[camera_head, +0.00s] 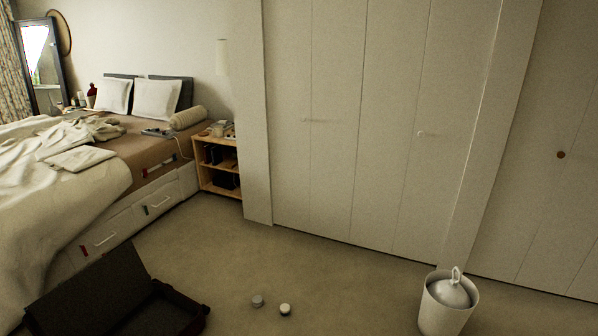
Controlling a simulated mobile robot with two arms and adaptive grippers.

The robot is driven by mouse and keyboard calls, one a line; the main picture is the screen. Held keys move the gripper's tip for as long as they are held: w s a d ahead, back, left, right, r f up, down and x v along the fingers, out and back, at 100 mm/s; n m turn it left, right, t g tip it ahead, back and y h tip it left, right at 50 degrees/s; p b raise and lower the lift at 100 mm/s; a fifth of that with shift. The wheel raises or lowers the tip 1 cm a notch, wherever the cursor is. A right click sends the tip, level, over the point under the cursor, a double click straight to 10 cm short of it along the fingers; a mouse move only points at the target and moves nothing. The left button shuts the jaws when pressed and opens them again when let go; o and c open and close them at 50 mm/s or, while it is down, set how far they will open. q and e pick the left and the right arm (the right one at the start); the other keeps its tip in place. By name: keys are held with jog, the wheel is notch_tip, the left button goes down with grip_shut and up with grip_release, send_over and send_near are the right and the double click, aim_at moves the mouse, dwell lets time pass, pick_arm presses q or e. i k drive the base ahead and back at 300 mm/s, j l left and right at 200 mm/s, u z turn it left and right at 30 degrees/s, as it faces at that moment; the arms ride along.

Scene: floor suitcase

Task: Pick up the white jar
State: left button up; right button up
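A small white jar (285,309) stands on the carpet near the bottom middle of the head view. A small grey jar-like object (257,301) sits just to its left, a little apart from it. The white jar looks upright and nothing touches it. Neither of my grippers shows in this view, so I cannot see whether they are open or shut.
An open dark suitcase (92,294) lies on the floor at the lower left. A white bin (446,306) with a grey rounded object in it stands at the lower right. A bed (124,216), a wooden nightstand (233,187) and a white wardrobe (365,130) line the back. Carpet between them is clear.

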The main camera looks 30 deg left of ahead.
aim_at(257, 300)
jog(key=i+j+u, duration=0.4)
jog(key=i, duration=0.35)
jog(key=i+u, duration=0.35)
jog(key=i, duration=0.4)
